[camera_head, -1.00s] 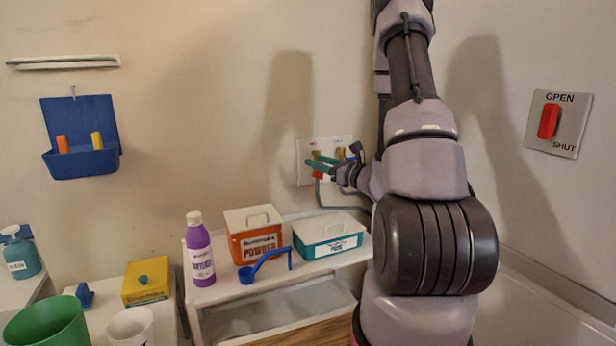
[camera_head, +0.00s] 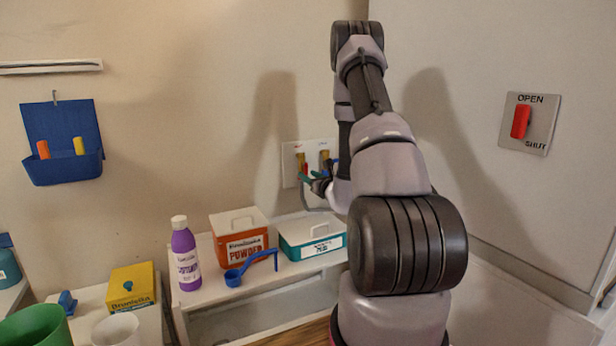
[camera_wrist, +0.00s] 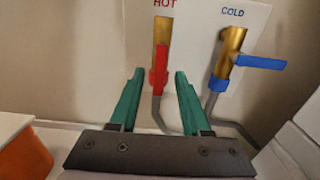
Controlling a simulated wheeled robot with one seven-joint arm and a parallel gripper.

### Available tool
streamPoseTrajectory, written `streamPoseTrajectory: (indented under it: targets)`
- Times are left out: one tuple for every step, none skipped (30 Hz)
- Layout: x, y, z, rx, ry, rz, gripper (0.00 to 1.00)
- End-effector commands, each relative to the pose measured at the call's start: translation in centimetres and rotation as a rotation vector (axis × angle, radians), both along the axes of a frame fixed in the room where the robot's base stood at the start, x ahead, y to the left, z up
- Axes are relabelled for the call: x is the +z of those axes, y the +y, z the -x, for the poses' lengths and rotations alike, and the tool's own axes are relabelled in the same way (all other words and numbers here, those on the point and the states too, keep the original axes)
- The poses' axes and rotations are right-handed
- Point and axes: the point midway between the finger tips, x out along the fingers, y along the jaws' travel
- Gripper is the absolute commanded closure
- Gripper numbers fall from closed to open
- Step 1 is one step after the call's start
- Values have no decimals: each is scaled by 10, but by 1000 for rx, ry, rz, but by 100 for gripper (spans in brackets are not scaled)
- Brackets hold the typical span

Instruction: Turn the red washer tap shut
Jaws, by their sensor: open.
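The red washer tap handle (camera_wrist: 158,70) hangs straight down, in line with the brass HOT tap body (camera_wrist: 162,32), in the wrist view. My gripper (camera_wrist: 160,74) is open, with one teal finger to the left of the red handle and one to its right. Neither finger clearly touches it. In the head view my gripper (camera_head: 309,178) is at the tap plate (camera_head: 289,165), and my arm and fingers partly hide the taps.
The brass COLD tap with a level blue handle (camera_wrist: 260,62) stands just right of the hot tap. Grey hoses (camera_wrist: 222,124) run below. A powder box (camera_head: 240,240) and teal box (camera_head: 312,240) stand on the shelf below. A red OPEN/SHUT lever (camera_head: 520,122) is on the right wall.

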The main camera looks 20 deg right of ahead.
Motion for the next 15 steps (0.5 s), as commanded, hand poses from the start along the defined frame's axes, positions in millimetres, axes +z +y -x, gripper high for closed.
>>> streamPoseTrajectory:
  targets:
    - [0,0,-4,0,-1,0,52]
    - [0,0,-6,0,-1,-1,52]
    - [0,1,-8,0,-1,-1,52]
    - [0,1,-8,0,0,-1,52]
    - [0,1,-9,0,0,-2,52]
    - [0,1,-9,1,0,-2,52]
    - [0,1,-9,1,1,-1,52]
    - [0,1,-9,1,1,-1,52]
    - [0,1,-9,1,1,-1,52]
    - [0,1,-9,1,1,-1,52]
    - [0,1,-9,1,1,-1,52]
    - [0,1,-9,1,0,-1,56]
    - [0,1,-9,1,0,-1,68]
    - [0,1,-9,1,0,-1,79]
    - [0,1,-9,1,0,-1,95]
